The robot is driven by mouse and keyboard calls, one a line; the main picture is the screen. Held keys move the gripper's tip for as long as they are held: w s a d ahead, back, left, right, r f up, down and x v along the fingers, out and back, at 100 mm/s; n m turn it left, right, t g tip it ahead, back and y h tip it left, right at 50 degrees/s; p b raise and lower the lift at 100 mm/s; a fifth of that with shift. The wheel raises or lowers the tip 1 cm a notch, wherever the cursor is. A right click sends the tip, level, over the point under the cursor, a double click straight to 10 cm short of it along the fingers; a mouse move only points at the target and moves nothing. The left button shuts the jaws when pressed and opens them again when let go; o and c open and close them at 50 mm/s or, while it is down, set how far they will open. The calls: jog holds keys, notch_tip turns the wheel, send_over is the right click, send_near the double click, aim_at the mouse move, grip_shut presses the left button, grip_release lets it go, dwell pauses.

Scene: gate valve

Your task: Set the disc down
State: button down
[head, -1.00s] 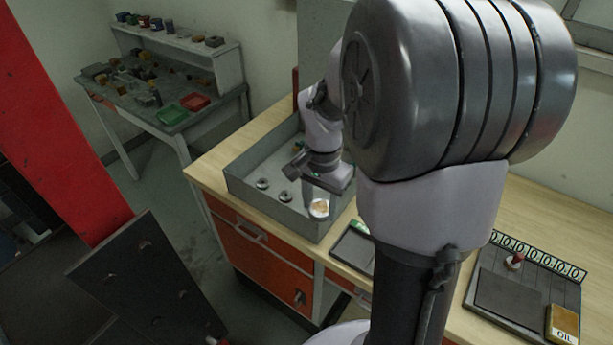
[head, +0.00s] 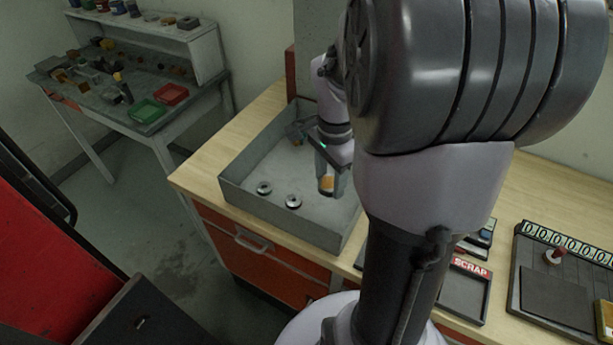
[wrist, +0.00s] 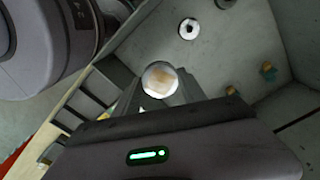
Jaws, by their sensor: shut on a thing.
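The disc (wrist: 160,77) is round and shiny, with a pale orange patch on its face. My gripper (wrist: 158,88) is shut on it in the wrist view, with the disc between the fingertips. In the head view my gripper (head: 327,184) points down over the right part of a grey open box (head: 262,225), and the disc shows as a small orange and pale patch at the fingertips. I cannot tell whether the disc touches the box floor. Its lower part is hidden.
Two ring-shaped metal parts (head: 278,195) lie on the box floor, left of my gripper. Small brass-coloured parts (wrist: 268,70) show in the wrist view. A SCRAP tray (head: 465,290) stands right of my arm. The box's left and middle floor is mostly clear.

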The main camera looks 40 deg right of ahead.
aim_at(327, 215)
notch_tip(327, 215, down, 10)
jog(key=b, duration=0.3)
jog(key=shift+f+b, duration=0.15)
jog(key=shift+b, duration=0.2)
jog(key=shift+f, duration=0.15)
jog(key=c, duration=0.7)
grip_release()
jog(key=shift+o, duration=0.2)
